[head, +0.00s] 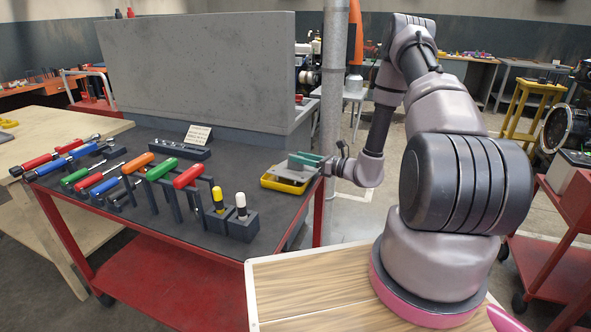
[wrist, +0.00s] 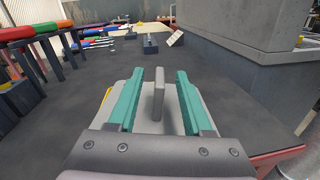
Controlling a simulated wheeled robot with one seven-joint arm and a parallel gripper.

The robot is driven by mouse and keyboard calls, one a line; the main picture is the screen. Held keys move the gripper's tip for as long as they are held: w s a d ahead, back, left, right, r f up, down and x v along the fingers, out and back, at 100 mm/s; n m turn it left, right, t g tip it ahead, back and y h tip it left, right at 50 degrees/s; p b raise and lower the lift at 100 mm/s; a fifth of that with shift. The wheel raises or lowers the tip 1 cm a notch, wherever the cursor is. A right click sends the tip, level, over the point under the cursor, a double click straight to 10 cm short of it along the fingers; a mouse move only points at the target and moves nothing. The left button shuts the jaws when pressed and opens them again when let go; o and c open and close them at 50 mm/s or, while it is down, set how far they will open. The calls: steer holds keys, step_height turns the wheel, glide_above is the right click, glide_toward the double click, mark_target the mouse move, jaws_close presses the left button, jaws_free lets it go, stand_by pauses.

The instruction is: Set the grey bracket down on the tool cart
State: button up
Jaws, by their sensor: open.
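The grey bracket (wrist: 158,101) has an upright plate rising from a flat base. It sits at the right end of the dark top of the tool cart (head: 235,185), over a shallow yellow tray (head: 281,186). In the head view the bracket (head: 289,173) shows just below my gripper (head: 305,160). In the wrist view my gripper (wrist: 159,95) is open, with its teal fingers on either side of the upright plate and a gap on each side. The tray is mostly hidden there; I cannot tell exactly how the bracket rests on it.
Coloured-handled tools (head: 158,172) stand in racks on the left and front of the cart. A large grey block (head: 200,70) stands along the back. The cart top between the racks and the tray is bare.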

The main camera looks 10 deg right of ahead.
mark_target(289, 155)
steer(key=x, duration=0.5)
steer(key=shift+a+f, duration=0.1)
jaws_close()
steer(key=shift+w, duration=0.1)
stand_by(1.1)
